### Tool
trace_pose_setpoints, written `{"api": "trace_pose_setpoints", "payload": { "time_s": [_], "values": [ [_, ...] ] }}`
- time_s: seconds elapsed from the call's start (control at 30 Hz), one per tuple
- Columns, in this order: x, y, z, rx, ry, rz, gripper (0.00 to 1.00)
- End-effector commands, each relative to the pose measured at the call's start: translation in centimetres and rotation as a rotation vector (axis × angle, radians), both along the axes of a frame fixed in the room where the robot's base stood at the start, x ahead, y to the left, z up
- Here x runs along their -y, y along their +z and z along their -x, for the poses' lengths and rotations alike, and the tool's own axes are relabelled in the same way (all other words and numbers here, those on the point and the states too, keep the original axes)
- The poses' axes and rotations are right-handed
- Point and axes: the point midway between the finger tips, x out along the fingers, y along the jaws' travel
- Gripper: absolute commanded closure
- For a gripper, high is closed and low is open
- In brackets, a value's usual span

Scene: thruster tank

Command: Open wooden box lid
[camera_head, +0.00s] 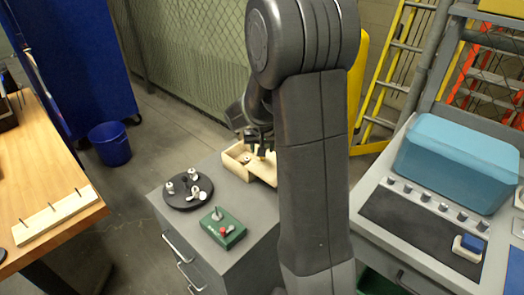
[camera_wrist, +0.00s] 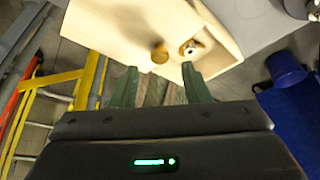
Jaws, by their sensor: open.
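The pale wooden box (camera_head: 235,168) stands on the grey cabinet, partly hidden by my arm. Its lid (camera_wrist: 115,25) covers one part of it, with a round wooden knob (camera_wrist: 159,53) near the lid's edge. The other part is uncovered, and a small metal piece (camera_wrist: 192,47) shows inside. My gripper (camera_wrist: 160,66) is open and empty; in the wrist view its fingertips lie on either side of the knob, slightly short of it. In the head view my gripper (camera_head: 258,146) is at the box. I cannot tell whether the fingers touch it.
On the cabinet top (camera_head: 186,222), a black round tray (camera_head: 180,203) with several metal parts and a green box with a lever and red button (camera_head: 222,230) stand in front of the wooden box. A wooden table (camera_head: 30,180) is at left, a control console (camera_head: 420,235) at right.

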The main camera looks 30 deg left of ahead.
Motion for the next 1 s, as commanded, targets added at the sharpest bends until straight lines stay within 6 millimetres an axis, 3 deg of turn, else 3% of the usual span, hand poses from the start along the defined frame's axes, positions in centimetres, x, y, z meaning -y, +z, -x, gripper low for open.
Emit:
{"api": "trace_pose_setpoints", "payload": {
  "time_s": [0.2,0.43,0.63,1.0],
  "values": [
    [0.8,4.6,1.6,0.004,0.002,-0.004,0.58],
    [1.6,8.3,2.9,0.002,0.000,-0.002,0.58],
    [1.9,9.6,3.5,0.000,0.000,0.000,0.58],
    [1.9,9.6,3.5,-0.001,0.000,0.000,0.58]
  ]
}}
